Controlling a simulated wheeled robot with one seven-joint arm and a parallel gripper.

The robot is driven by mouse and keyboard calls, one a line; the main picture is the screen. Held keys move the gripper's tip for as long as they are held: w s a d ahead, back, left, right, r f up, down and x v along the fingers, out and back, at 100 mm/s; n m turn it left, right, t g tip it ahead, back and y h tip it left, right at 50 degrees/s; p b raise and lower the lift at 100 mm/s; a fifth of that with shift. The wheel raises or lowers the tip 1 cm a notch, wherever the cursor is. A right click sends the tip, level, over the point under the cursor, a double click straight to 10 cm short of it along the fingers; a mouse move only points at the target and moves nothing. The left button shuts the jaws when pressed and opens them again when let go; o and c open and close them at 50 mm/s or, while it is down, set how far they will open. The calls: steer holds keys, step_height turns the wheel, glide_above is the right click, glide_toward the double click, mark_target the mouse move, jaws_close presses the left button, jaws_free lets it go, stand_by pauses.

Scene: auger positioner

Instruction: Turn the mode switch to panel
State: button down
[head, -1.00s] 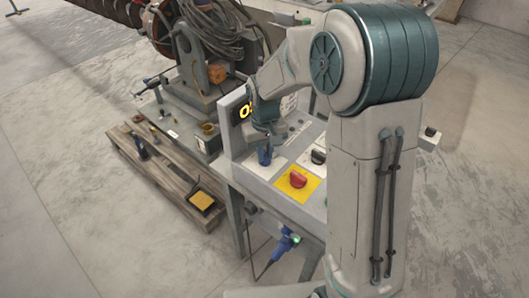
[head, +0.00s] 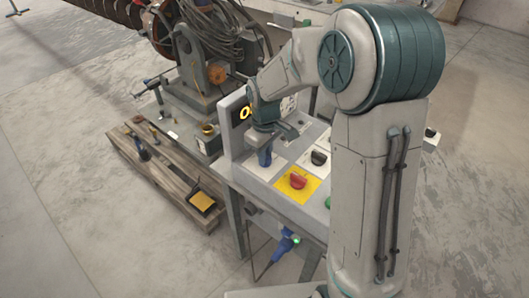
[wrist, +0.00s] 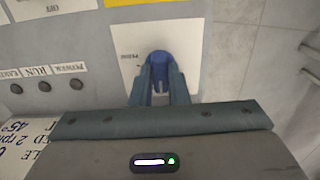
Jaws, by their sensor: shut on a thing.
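A blue knob (wrist: 159,60) stands on a white label plate (wrist: 128,40) on the control panel. It looks like the mode switch, but the plate's small lettering is too blurred to read. My gripper (wrist: 160,80) points down at the panel, its two fingers shut on the sides of the blue knob. In the head view my gripper (head: 265,152) is over the panel's left part, and its fingers and wrist hide most of the knob.
The panel also has a red knob (head: 298,181) on a yellow plate, a black knob (head: 319,158) and a green button. An upright display (head: 244,113) stands close behind my gripper. A wooden pallet (head: 165,180) with tools lies left on the floor.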

stand_by(0.3)
steer(key=c, duration=1.4)
jaws_free()
step_height(320, 180, up, 14)
steer(key=s+d+f+m+t, duration=0.1)
steer(key=s+d+m, duration=0.3)
steer(key=s, duration=0.6)
steer(key=s+d+f+m+t, duration=0.1)
steer(key=s+d+m, duration=0.4)
steer(key=s, duration=0.5)
steer(key=shift+d+f+t, duration=0.2)
steer(key=shift+f+t, duration=0.15)
steer(key=shift+t, duration=0.15)
